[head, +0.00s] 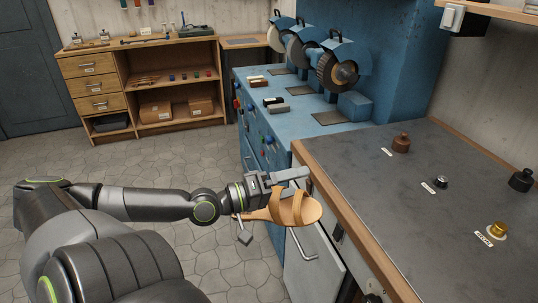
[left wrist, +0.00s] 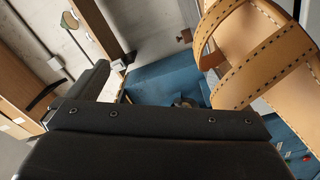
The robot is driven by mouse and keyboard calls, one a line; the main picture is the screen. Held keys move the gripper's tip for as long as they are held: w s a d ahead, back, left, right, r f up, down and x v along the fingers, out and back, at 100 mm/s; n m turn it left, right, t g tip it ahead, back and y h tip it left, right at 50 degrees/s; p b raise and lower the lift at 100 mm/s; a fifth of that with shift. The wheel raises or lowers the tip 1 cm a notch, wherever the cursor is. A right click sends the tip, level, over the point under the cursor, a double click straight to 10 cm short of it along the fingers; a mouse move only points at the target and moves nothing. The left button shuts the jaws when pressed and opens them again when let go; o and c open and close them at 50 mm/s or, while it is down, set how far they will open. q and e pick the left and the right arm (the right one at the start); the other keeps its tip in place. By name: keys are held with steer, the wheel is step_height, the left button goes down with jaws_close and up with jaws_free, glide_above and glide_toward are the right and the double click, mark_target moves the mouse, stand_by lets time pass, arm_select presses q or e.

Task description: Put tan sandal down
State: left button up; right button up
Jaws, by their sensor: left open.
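The tan sandal (head: 287,212), with its wide straps, is in front of the left edge of the grey-topped bench (head: 385,215), over the cabinet front and floor. My left gripper (head: 292,178) is open, just above and behind the straps in the head view. The sandal overlaps the gripper's lower side there, and I cannot tell whether they touch or what bears the sandal. In the left wrist view the sandal's stitched straps and sole (left wrist: 262,62) show large at upper right, beside the dark gripper parts that fill the bottom. My right gripper is not in view.
The bench top carries a brown weight-like piece (head: 401,143), a small dark knob (head: 441,182), a brass piece (head: 497,230) and a black piece (head: 521,180), with labels. Its near left part is clear. A blue grinding machine (head: 345,70) stands behind.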

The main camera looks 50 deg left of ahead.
arm_select(q)
steer(key=shift+v, duration=0.8)
steer(key=p+v, duration=0.5)
steer(key=v, duration=1)
steer(key=shift+s, duration=0.35)
steer(key=shift+a, duration=0.1)
jaws_close()
